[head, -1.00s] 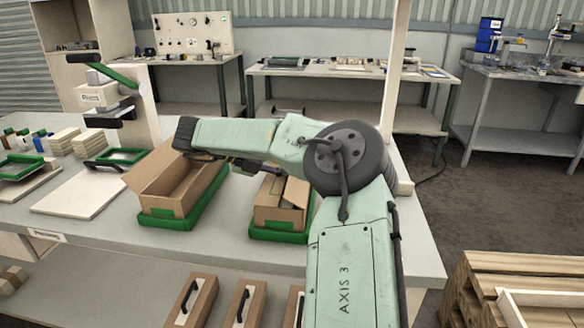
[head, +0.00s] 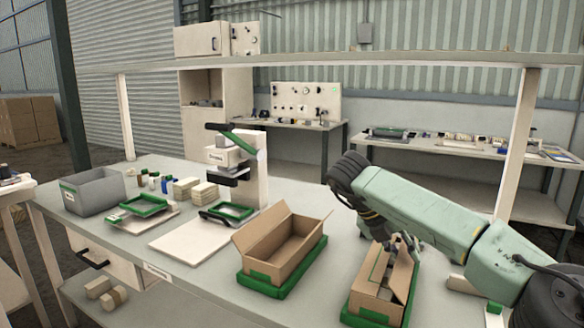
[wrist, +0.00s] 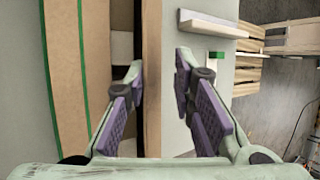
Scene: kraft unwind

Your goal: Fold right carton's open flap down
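The right carton (head: 372,303) is a small brown box in a green tray (head: 362,319) near the bench's front edge. My gripper (wrist: 160,72) is over the carton, fingers spread and pointing down. In the wrist view the upright flap (wrist: 152,100) shows edge-on between the fingers, nearer the left one. No contact is clear. In the head view the fingertips are partly hidden by the carton.
A larger open carton (head: 283,247) in a green tray (head: 268,287) stands just left. A press-like stand (head: 245,165), white board (head: 185,240) and grey bin (head: 93,190) are further left. A shelf post (head: 520,140) rises behind my arm.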

